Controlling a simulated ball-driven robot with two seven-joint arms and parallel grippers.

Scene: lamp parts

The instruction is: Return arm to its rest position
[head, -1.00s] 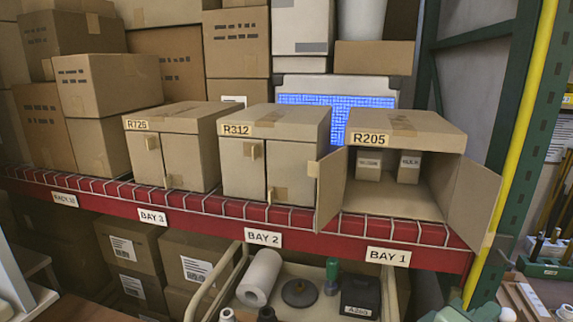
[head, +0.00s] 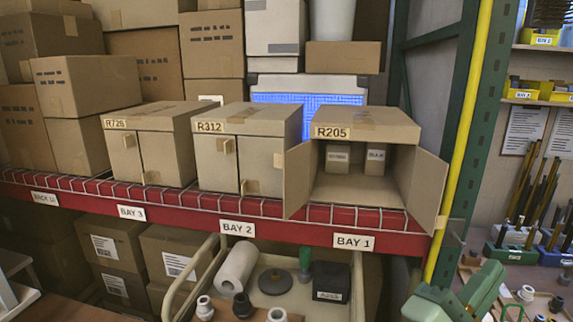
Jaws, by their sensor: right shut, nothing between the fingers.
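My right arm and gripper (head: 462,292), green and pale, show at the lower right edge, in front of the rack's right post. The gripper is shut and empty, apart from the boxes. My left gripper is not in view. The carton R205 (head: 366,131) stands on the red shelf above the BAY 1 label, with both doors swung open. Two small cartons, one left (head: 338,158) and one right (head: 375,161), stand inside it at the back. Cartons R312 (head: 246,120) and R726 (head: 152,118) stand to its left with their doors shut.
A cart (head: 357,270) below the shelf holds a white roll (head: 237,266), a dark disc (head: 275,281), a green-topped item (head: 305,263) and a black box (head: 331,283). The yellow-edged green post (head: 462,130) stands right of R205. A bench with rods and holders is farther right.

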